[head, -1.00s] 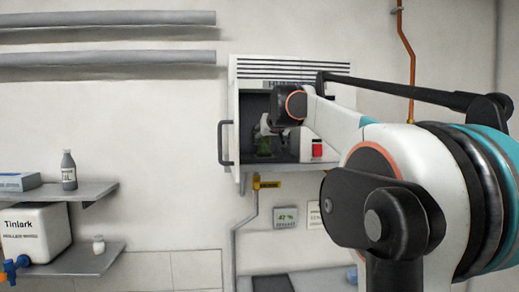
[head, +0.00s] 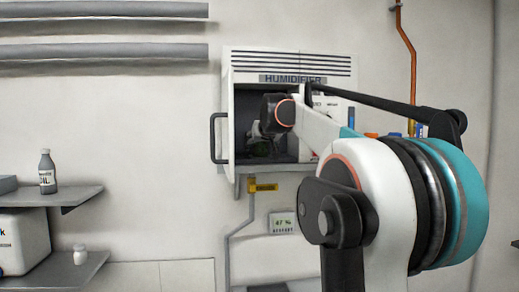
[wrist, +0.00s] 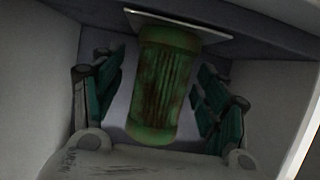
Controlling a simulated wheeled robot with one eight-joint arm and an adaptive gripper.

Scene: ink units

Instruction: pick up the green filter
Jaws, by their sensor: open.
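The green filter (wrist: 165,82) is an upright-looking ribbed cylinder with brownish stains, hanging below a pale plate inside the humidifier. My gripper (wrist: 162,90) is open, with one dark green finger on each side of the filter. Gaps show between the fingers and the filter, and nothing is held. In the head view the filter is a small dark green patch (head: 262,147) in the shadowed cavity, partly hidden by my gripper and wrist. The humidifier (head: 290,62) is a white wall box with its front open.
Cavity walls are close around my gripper. A yellow-tagged pipe (head: 262,187) and a 47 % display (head: 283,222) are below. Shelves (head: 80,195) with a bottle stand at left.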

